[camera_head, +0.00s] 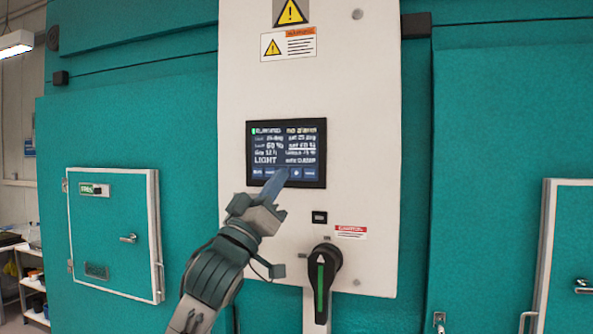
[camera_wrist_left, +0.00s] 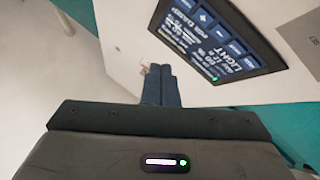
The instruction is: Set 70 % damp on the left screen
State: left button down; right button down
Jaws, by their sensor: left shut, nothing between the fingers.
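The screen (camera_head: 286,146) is a dark panel with white text on a tall white board. It shows a "LIGHT" line, "60 %" on the left and what looks like a set value of 60 % on the right, with a row of blue buttons along its bottom edge. My left gripper (camera_head: 282,175) is shut and empty, its fingertips in front of the button row and hiding part of it. I cannot tell whether they touch the glass. In the left wrist view the screen (camera_wrist_left: 212,42) appears tilted, beyond the shut fingers (camera_wrist_left: 160,85). My right gripper is not in view.
A black rotary handle (camera_head: 322,270) sticks out below the screen, near a small black switch (camera_head: 319,217). A teal door (camera_head: 113,235) with a white frame is at left, another door (camera_head: 570,260) at right. A shelf (camera_head: 30,285) stands far left.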

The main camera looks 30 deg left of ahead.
aim_at(297, 173)
pick_arm(q)
jog(key=shift+w+a+p, duration=0.25)
jog(key=shift+w+p, duration=0.2)
jog(key=shift+w, duration=0.7)
jog(key=shift+w+a+p, duration=0.3)
jog(key=shift+w+p, duration=0.15)
jog(key=shift+w, duration=0.65)
jog(key=shift+w+a+p, duration=0.25)
jog(key=shift+w+p, duration=0.2)
jog(key=shift+w, duration=0.7)
jog(key=shift+w+a, duration=0.1)
jog(key=shift+w, duration=0.3)
